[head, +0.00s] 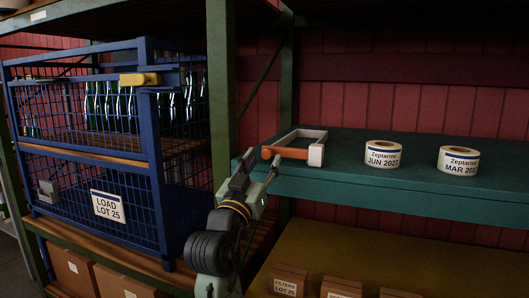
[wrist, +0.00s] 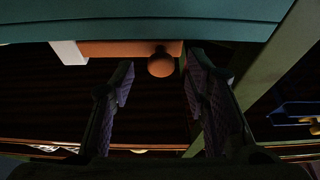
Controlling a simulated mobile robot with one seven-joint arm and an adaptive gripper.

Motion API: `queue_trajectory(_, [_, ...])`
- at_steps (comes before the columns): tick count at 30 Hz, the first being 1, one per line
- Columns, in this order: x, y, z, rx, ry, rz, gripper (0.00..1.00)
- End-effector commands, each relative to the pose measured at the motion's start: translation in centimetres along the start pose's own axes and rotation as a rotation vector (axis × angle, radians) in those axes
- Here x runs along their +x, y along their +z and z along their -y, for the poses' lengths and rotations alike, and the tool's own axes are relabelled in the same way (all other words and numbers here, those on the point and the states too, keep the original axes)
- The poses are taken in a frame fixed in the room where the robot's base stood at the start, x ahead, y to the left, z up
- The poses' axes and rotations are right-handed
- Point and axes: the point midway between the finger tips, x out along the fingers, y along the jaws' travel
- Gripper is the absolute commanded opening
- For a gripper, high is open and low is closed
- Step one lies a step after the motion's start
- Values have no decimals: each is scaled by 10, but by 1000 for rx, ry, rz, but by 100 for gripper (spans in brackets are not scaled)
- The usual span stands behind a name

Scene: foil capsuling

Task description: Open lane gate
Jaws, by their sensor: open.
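An orange bar (head: 290,153) with a round orange knob (head: 266,153) runs along the front of a white frame (head: 316,150) at the near left edge of the teal shelf; I take it for the lane gate. In the wrist view, the bar (wrist: 120,48) lies across the top and the knob (wrist: 162,66) sits between my fingertips, with gaps at both sides. My gripper (head: 258,166) is open and empty, just below and in front of the knob. Whether it touches the knob cannot be told.
Two label rolls, JUN 2027 (head: 382,154) and a MAR one (head: 459,160), stand on the teal shelf (head: 420,198). A blue mesh cage (head: 155,200) marked LOAD LOT 25, with a yellow latch piece (head: 140,79) and bottles, is at left. A green upright (head: 221,85) stands close behind my gripper.

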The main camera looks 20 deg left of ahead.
Motion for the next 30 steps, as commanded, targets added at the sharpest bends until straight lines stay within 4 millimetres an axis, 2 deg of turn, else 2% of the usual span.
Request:
queue_trajectory(1, [8, -2, 0, -1, 0, -1, 42])
queue_trajectory(6, [19, 0, 0, 1, -1, 0, 42])
queue_trajectory(15, [20, 0, 0, 1, -2, -1, 42])
queue_trajectory(30, [19, 0, 1, 1, -2, -1, 8])
